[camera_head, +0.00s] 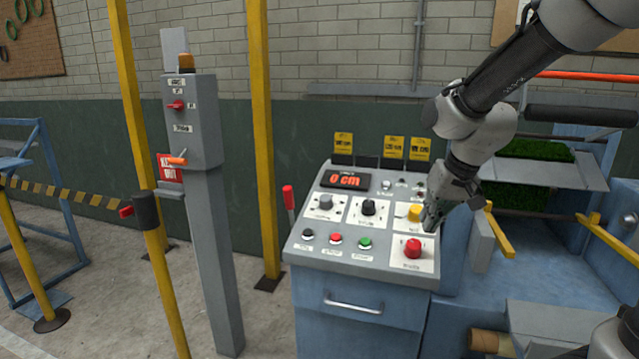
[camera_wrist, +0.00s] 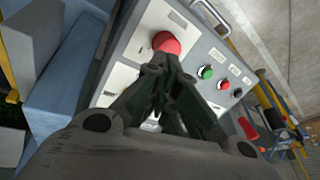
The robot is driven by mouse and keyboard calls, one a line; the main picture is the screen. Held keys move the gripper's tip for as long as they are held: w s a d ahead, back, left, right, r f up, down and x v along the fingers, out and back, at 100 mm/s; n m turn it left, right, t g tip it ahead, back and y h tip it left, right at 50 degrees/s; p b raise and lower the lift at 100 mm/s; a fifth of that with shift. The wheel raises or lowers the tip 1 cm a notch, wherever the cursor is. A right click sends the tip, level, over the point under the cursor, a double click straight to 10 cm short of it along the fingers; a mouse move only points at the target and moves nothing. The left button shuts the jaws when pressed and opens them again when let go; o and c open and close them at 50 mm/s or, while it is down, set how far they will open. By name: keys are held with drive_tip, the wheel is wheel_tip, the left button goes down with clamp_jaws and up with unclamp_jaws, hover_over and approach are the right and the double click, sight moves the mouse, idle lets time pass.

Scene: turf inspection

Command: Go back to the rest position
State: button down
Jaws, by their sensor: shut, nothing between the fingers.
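My gripper (camera_head: 432,217) is over the right side of the control console (camera_head: 365,256), close to the red mushroom button (camera_head: 413,248) and the yellow knob (camera_head: 414,212). In the wrist view my gripper (camera_wrist: 158,60) has its fingers together with nothing between them. Their tips appear just beside the red button (camera_wrist: 166,43); I cannot tell whether they touch it. The fingers partly hide the panel behind them. My arm reaches in from the upper right in the head view.
The console carries a display (camera_head: 346,180) reading "0 cm", a black knob (camera_head: 368,207) and small buttons. A red-tipped lever (camera_head: 288,197) stands at its left. A grey post box (camera_head: 192,122) and yellow poles stand further left. Turf (camera_head: 535,150) lies on the machine at right.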

drive_tip(key=s+d+r, duration=0.2)
drive_tip(key=s+d, duration=0.1)
drive_tip(key=s, duration=0.4)
drive_tip(key=s+d+r+h, duration=0.1)
drive_tip(key=s+d+r, duration=0.1)
drive_tip(key=s+d, duration=0.2)
drive_tip(key=s+d+r+h, duration=0.1)
drive_tip(key=s+d, duration=0.3)
drive_tip(key=s, duration=0.6)
drive_tip(key=shift+v, duration=0.8)
drive_tip(key=shift+s, duration=0.1)
